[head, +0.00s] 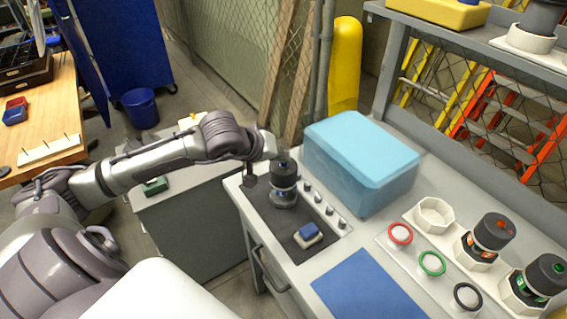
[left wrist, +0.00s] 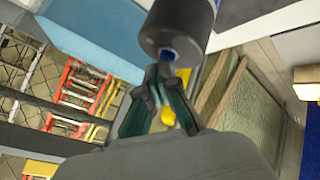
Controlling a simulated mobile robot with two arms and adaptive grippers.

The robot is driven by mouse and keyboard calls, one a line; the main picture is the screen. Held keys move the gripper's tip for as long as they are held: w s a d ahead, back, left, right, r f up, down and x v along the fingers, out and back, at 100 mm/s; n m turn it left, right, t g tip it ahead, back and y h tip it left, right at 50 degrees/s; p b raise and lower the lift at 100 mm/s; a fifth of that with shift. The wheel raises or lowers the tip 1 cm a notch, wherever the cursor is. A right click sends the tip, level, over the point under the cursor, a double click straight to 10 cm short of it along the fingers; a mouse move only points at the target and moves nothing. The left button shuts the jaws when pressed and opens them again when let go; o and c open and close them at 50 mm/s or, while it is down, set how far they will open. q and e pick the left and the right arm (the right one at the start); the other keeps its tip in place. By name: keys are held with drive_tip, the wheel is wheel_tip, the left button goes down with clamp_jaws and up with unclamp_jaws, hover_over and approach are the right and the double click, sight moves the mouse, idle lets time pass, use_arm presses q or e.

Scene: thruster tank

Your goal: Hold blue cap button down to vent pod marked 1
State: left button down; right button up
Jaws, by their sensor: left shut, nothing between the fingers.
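A pod (head: 284,194) with a dark cap stands upright on the dark mat (head: 262,212) at the counter's left end. Its number cannot be read. My left gripper (head: 282,156) is right above the cap, its fingers closed and empty. In the left wrist view the closed fingertips (left wrist: 163,72) are at the blue button (left wrist: 169,54) on the pod's cap (left wrist: 178,22). They look in contact or nearly so; I cannot tell how far the button is pressed. My right gripper is out of view.
A teal box (head: 362,165) stands close behind the pod. A sponge-like blue block (head: 308,234) and several small knobs (head: 318,198) are beside it. A red-button pod (head: 492,234), a green-button pod (head: 545,277) and an empty holder (head: 433,214) stand at right. A blue mat (head: 366,287) lies in front.

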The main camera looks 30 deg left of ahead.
sight(281, 164)
use_arm(q)
drive_tip(key=shift+f+b, duration=0.35)
drive_tip(key=shift+b, duration=0.05)
idle(0.4)
drive_tip(key=shift+r, duration=0.15)
idle(3.0)
drive_tip(key=shift+r, duration=0.75)
drive_tip(key=shift+r, duration=0.1)
drive_tip(key=shift+r+p, duration=1.25)
drive_tip(key=shift+r, duration=1.25)
